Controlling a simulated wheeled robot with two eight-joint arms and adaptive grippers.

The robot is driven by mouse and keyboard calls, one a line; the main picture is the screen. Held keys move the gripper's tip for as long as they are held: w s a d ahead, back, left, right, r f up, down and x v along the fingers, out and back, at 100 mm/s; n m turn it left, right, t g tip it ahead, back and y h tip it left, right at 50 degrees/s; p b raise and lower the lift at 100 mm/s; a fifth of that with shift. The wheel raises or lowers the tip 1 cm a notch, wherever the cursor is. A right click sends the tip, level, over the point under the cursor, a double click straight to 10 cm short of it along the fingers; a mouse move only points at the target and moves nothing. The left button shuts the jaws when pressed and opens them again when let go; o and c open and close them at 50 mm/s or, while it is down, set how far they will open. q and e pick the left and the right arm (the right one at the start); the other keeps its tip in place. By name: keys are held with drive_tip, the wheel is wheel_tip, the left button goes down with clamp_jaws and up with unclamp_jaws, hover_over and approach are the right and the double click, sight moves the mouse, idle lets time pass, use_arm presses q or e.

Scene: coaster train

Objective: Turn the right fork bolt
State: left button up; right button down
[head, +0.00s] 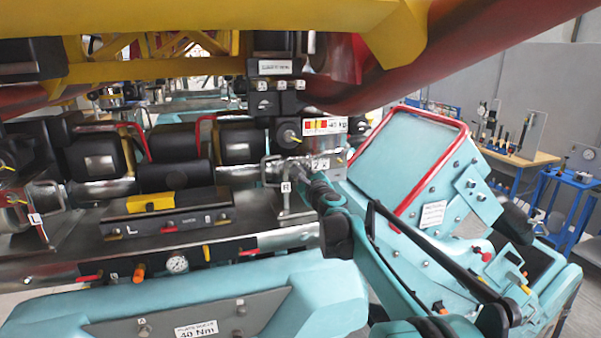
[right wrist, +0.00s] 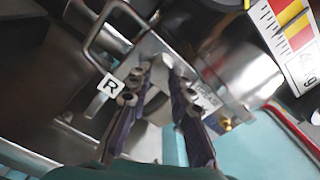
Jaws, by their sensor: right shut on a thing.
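The right fork (head: 290,205) is a bare metal bracket with a white R tag, in the middle of the head view. In the right wrist view the R tag (right wrist: 110,86) sits left of my fingers, below a bent metal loop (right wrist: 92,42). My right gripper (head: 300,172) reaches in from the lower right to the fork's upper end. In the right wrist view its two dark fingers (right wrist: 158,80) stand on either side of a grey metal part, the right fork bolt, and are shut on it. The fingers and bracket hide most of the bolt. My left gripper is not in view.
Black wheels and a red-yellow torque label (head: 323,126) sit close around the fork. A red rail (head: 480,28) hangs overhead. A yellow block (head: 150,203) and a round gauge (head: 176,264) are left. A teal red-edged cabinet (head: 395,165) stands right, close to my arm.

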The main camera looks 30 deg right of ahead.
drive_tip(key=shift+f, duration=0.1)
drive_tip(key=c, duration=1.4)
unclamp_jaws()
drive_tip(key=shift+o, duration=0.2)
drive_tip(key=v, duration=1.2)
drive_tip(key=shift+s, duration=0.1)
